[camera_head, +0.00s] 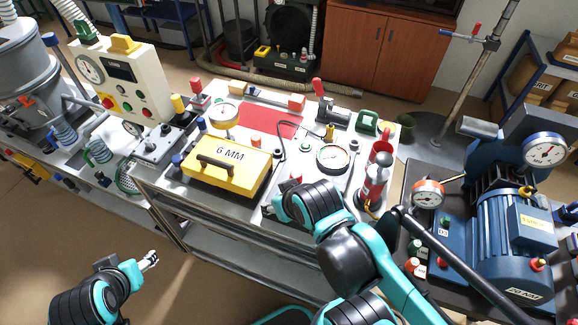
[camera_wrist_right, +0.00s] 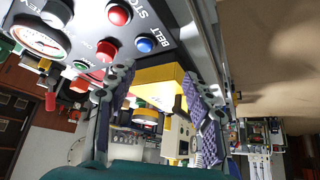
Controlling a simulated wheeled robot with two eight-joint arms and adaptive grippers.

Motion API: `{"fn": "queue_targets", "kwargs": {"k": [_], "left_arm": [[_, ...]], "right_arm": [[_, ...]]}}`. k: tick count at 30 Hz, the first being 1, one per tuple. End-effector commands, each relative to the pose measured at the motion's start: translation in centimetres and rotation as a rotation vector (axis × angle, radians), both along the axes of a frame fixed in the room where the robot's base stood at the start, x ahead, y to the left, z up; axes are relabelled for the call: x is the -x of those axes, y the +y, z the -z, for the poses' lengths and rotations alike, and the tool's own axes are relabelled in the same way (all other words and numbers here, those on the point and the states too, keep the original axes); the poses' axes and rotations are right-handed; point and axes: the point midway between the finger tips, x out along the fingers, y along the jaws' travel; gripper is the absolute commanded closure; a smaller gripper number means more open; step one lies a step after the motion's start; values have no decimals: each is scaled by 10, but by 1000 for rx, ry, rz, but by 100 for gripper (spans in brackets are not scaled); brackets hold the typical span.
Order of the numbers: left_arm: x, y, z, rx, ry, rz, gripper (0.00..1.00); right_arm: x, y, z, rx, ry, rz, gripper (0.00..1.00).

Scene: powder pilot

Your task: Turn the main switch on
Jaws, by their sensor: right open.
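A grey control panel (camera_head: 314,178) with a gauge lies on the table in the head view. In the right wrist view the same panel (camera_wrist_right: 84,20) is close and carries a red button (camera_wrist_right: 119,14) by "STOP", a red knob (camera_wrist_right: 107,49) by "ON" and a blue button (camera_wrist_right: 145,44) by "BELT". I cannot read which control is the main switch. My right gripper (camera_wrist_right: 157,82) is open and empty beside the panel; in the head view it (camera_head: 269,208) is at the panel's front left edge, partly hidden by my wrist. My left gripper (camera_head: 150,261) hangs at lower left, away from the table.
A yellow "6 MM" case (camera_head: 226,166) stands left of the panel, and shows beyond my right fingers in the wrist view. A cream control box (camera_head: 122,82) stands at the left. A red canister (camera_head: 375,180) and a blue motor (camera_head: 510,240) are at the right.

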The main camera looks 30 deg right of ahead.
Motion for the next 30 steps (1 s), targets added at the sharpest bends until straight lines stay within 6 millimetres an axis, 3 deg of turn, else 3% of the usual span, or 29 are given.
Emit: {"fn": "queue_targets", "kwargs": {"k": [17,23,30], "left_arm": [[0,0,-13,0,0,0,43],[0,0,-23,0,0,0,43],[0,0,-41,0,0,0,43]], "right_arm": [[-25,-18,-19,61,137,-52,49],[-46,-34,-27,93,242,-99,49],[-86,-70,-25,120,440,-205,49]]}}
